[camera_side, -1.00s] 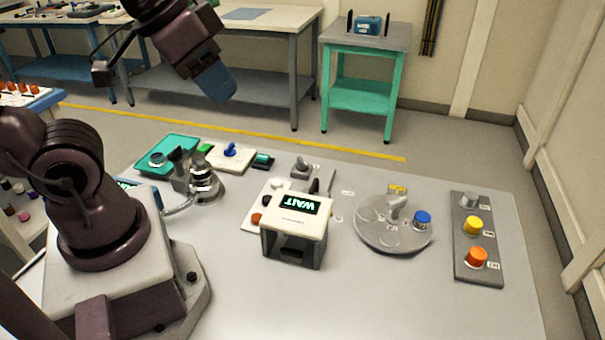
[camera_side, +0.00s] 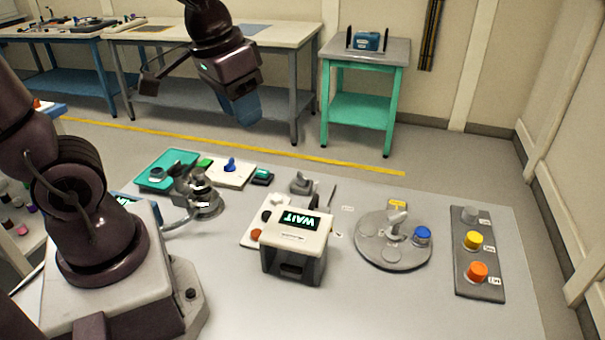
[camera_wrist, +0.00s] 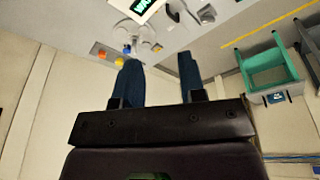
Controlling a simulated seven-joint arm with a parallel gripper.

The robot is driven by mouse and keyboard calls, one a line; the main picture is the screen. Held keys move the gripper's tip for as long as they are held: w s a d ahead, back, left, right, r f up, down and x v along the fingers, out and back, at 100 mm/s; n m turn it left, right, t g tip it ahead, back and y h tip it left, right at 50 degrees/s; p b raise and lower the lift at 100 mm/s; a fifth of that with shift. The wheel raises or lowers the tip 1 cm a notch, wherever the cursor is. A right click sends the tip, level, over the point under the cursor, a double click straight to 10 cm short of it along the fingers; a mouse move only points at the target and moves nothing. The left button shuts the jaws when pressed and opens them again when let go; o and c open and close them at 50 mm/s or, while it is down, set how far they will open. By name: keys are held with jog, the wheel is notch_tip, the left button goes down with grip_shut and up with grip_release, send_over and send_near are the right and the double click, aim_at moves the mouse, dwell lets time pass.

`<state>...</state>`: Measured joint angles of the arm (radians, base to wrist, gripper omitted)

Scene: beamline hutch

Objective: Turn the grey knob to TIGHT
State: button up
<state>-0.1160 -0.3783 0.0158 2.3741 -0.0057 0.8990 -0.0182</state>
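A grey knob (camera_side: 469,214) stands at the far end of the dark grey panel (camera_side: 477,258) at the right of the table, in line with a yellow knob (camera_side: 472,240) and an orange knob (camera_side: 477,271). Another grey knob-like part (camera_side: 300,183) sits behind the WAIT display box. Which one the task means I cannot tell, and no TIGHT mark is legible. My gripper (camera_side: 242,108) is high above the table's far side, away from both. In the wrist view my gripper (camera_wrist: 159,75) has its two blue fingers apart with nothing between them.
The WAIT box (camera_side: 294,236) stands mid-table. A round grey plate (camera_side: 380,255) with a lever and blue knob (camera_side: 422,234) lies between it and the panel. A green tray (camera_side: 158,168) and a metal fixture (camera_side: 203,198) are at left. The table front is clear.

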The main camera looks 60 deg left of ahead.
jog(key=w+a+f+n+g, duration=0.3)
jog(key=w+a+f+n, duration=0.2)
jog(key=w+a+f, duration=0.3)
jog(key=n, duration=1.1)
send_over(302, 176)
notch_tip(302, 176, down, 8)
notch_tip(302, 176, down, 13)
jog(key=shift+w+r, duration=0.1)
jog(key=shift+r, duration=0.1)
grip_shut()
